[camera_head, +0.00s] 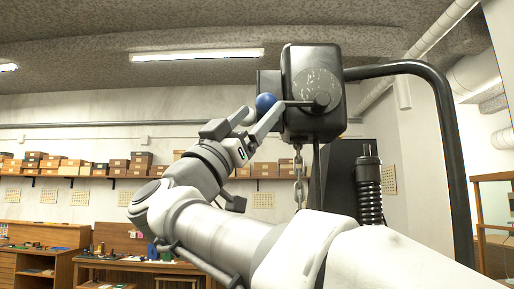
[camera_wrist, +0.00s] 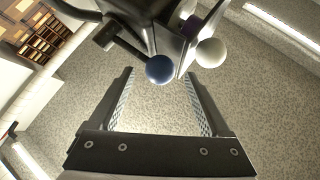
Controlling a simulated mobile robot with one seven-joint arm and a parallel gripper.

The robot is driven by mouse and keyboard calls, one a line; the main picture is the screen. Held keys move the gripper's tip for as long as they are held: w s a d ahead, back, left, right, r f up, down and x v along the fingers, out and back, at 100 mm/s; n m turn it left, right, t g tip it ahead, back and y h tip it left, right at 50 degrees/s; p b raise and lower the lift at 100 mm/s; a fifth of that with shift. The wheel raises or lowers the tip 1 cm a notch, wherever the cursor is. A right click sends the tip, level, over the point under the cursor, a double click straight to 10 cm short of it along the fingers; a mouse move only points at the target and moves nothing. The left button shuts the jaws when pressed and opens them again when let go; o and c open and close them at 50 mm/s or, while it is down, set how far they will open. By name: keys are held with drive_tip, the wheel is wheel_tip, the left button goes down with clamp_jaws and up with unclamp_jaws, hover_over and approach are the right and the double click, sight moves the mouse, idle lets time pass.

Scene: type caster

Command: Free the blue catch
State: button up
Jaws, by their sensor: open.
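The blue catch shows as a blue ball knob (camera_head: 265,103), apparently on the short dark lever at the side of a black machine housing (camera_head: 313,80). A white ball knob (camera_head: 250,117) sits close beside it. My gripper (camera_head: 248,116) is raised to these knobs with its fingers apart. In the wrist view, the blue knob (camera_wrist: 159,69) lies in line with the gap between the fingertips of my gripper (camera_wrist: 160,76), near their tips. The white knob (camera_wrist: 211,53) lies just beyond the right fingertip. I see no grip on either knob; exact depth is unclear.
A thick black bent tube (camera_head: 440,110) runs from the housing down the right. A chain (camera_head: 298,175) hangs below the housing, and a black spring (camera_head: 368,195) stands nearby. A shelf of boxes (camera_head: 90,170) and a workbench (camera_head: 130,264) are far behind at left.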

drive_tip(key=shift+x, duration=0.9)
drive_tip(key=shift+c, duration=0.3)
drive_tip(key=shift+s+a, duration=0.1)
clamp_jaws()
